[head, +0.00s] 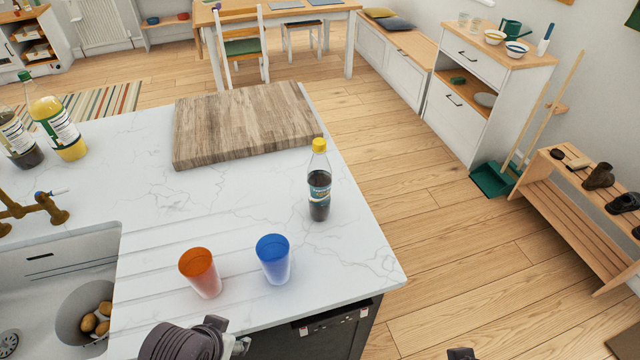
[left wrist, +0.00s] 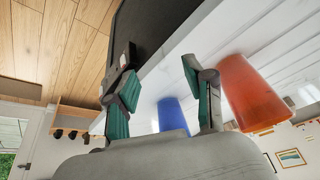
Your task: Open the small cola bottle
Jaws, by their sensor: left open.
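The small cola bottle (head: 319,185) stands upright on the white counter near its right edge in the head view. It holds dark liquid and has a yellow cap (head: 319,145) on. My left gripper (head: 238,345) is low at the counter's front edge, below the cups and apart from the bottle. In the left wrist view its two fingers (left wrist: 165,88) are spread, with nothing between them. The bottle does not show in that view. A small dark piece (head: 460,353) at the bottom edge of the head view may be my right gripper; its fingers are not visible.
An orange cup (head: 201,273) and a blue cup (head: 273,259) stand between my left gripper and the bottle. A wooden board (head: 245,125) lies behind. Larger bottles (head: 57,127) stand far left, above the sink (head: 60,262).

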